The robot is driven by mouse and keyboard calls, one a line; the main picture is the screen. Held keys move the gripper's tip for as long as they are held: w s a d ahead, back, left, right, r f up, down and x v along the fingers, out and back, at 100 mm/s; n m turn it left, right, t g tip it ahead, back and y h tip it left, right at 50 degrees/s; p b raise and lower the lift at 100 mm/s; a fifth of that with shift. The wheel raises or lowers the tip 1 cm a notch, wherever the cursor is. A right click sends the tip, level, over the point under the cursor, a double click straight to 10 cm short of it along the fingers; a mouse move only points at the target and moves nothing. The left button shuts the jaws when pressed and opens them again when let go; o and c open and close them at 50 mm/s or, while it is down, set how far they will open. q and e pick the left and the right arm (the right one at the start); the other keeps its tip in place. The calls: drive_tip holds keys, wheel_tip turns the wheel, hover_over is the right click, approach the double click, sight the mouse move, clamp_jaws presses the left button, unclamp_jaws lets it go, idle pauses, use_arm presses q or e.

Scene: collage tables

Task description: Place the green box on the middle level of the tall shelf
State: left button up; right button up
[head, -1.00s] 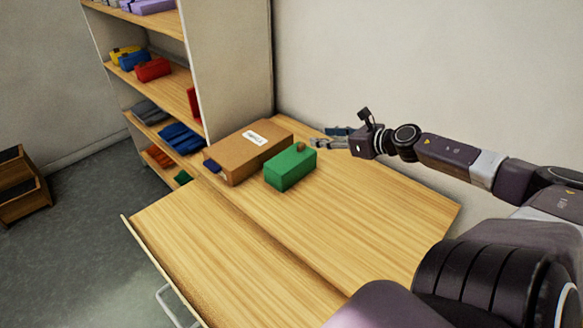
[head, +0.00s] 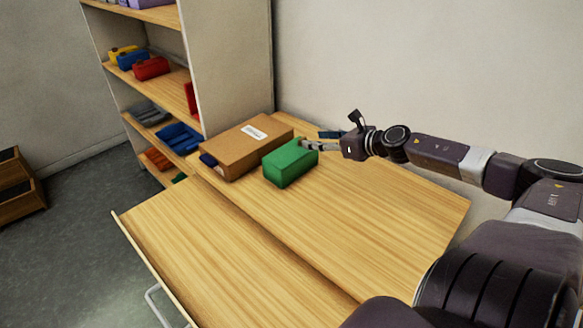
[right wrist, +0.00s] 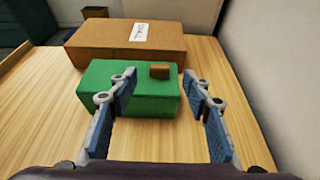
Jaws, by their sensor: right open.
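The green box (head: 289,163) sits on the wooden table, in front of and to the right of a cardboard box. In the right wrist view the green box (right wrist: 128,88) lies ahead, with a small brown tab on its top. My right gripper (head: 318,140) is open, at the box's right end. In the right wrist view its blue-padded fingers (right wrist: 165,85) are spread, and the near part of the box shows between and beyond them. The tall shelf (head: 230,60) stands at the back left; its middle level (head: 178,84) holds yellow, blue and red boxes. My left gripper is not in view.
The cardboard box (head: 236,148) with a white label lies between the green box and the shelf. The table (head: 250,250) is clear at the front and right. A wooden bin (head: 18,192) is on the floor at the far left.

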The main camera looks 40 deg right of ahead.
drive_tip(key=shift+f+b+x, duration=0.25)
drive_tip(key=shift+b+x, duration=1.05)
drive_tip(key=shift+b, duration=0.15)
drive_tip(key=shift+r, duration=0.15)
drive_tip(key=shift+x, duration=0.85)
drive_tip(key=shift+c, duration=0.5)
clamp_jaws()
